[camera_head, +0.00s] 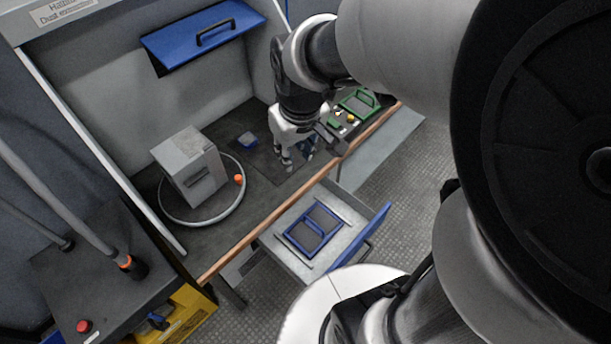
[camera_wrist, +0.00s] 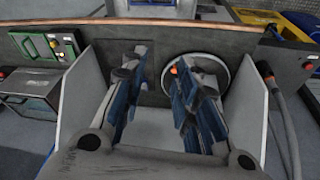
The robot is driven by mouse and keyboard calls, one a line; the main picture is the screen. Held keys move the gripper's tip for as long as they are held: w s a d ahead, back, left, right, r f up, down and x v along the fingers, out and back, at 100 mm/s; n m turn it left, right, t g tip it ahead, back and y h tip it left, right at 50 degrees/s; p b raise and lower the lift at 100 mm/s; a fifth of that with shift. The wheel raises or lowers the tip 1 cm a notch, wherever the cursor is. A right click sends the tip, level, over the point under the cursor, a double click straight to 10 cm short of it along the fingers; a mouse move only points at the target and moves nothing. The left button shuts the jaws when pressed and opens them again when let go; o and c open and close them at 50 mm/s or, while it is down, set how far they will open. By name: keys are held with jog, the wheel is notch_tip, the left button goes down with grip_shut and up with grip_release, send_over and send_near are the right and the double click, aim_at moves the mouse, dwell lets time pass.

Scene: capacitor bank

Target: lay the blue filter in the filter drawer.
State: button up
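A blue rectangular frame with a grey inside and a blue crossbar, which looks like the blue filter (camera_head: 314,228), lies flat in the pulled-out filter drawer (camera_head: 285,262). The drawer has a blue front panel. In the wrist view, part of the drawer (camera_wrist: 130,14) shows at the top edge. My gripper (camera_head: 290,163) points down over the bench behind the drawer, apart from the blue frame. In the wrist view my gripper (camera_wrist: 160,58) has its two fingers spread, with nothing seen between them.
A grey box (camera_head: 188,167) with a handle stands on a round turntable (camera_head: 205,218) with an orange knob. A raised blue panel (camera_head: 203,33) hangs behind.

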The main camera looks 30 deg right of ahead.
jog(key=s+a+r, duration=0.2)
jog(key=s+r, duration=0.1)
jog(key=s, duration=0.4)
jog(key=s+a+r+m+t, duration=0.1)
jog(key=s+r, duration=0.3)
jog(key=s, duration=0.3)
jog(key=shift+s+a+t, duration=0.15)
jog(key=shift+a+t, duration=0.15)
jog(key=shift+a, duration=0.05)
